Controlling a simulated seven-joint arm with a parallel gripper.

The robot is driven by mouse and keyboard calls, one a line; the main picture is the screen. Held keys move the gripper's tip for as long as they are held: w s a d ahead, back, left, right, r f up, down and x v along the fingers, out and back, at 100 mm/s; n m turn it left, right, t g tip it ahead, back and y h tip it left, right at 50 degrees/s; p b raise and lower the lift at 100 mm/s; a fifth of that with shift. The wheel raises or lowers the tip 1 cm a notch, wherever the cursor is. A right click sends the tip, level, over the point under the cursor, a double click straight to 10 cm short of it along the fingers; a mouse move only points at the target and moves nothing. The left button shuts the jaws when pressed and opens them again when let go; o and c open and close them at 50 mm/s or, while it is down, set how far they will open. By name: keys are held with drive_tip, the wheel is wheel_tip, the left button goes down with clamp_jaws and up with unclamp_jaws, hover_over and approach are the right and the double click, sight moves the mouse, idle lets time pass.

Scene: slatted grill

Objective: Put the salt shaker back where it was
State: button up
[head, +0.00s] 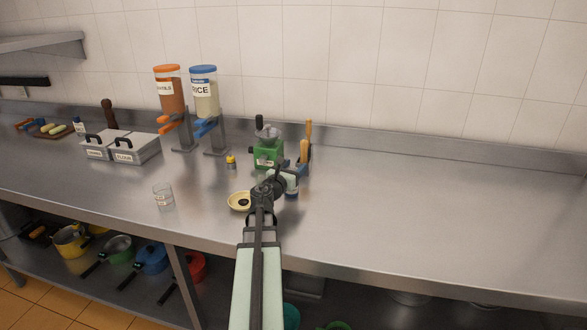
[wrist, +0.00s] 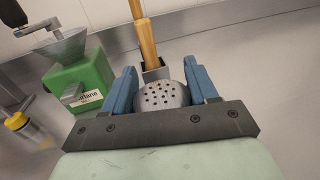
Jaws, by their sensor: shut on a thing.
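The salt shaker shows in the wrist view as a grey domed top with dark holes (wrist: 161,96). My gripper (wrist: 162,84) has its two blue fingers shut on it, one on each side. In the head view my gripper (head: 292,184) is over the counter, to the right of and nearer than the green grinder. A pale part of the shaker shows there between the fingers, mostly hidden. I cannot tell whether its base touches the counter.
The green grinder (head: 267,152) and a wooden-handled tool in a holder (head: 306,147) stand just behind my gripper. A yellow-capped jar (head: 231,162), a pale yellow bowl (head: 239,201) and a glass (head: 163,195) are to the left. The counter (head: 430,215) is clear on the right.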

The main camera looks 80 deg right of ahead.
drive_tip(key=shift+f, duration=0.15)
drive_tip(key=o, duration=1.1)
drive_tip(key=shift+a, duration=0.3)
drive_tip(key=v, duration=0.7)
drive_tip(key=shift+w, duration=0.1)
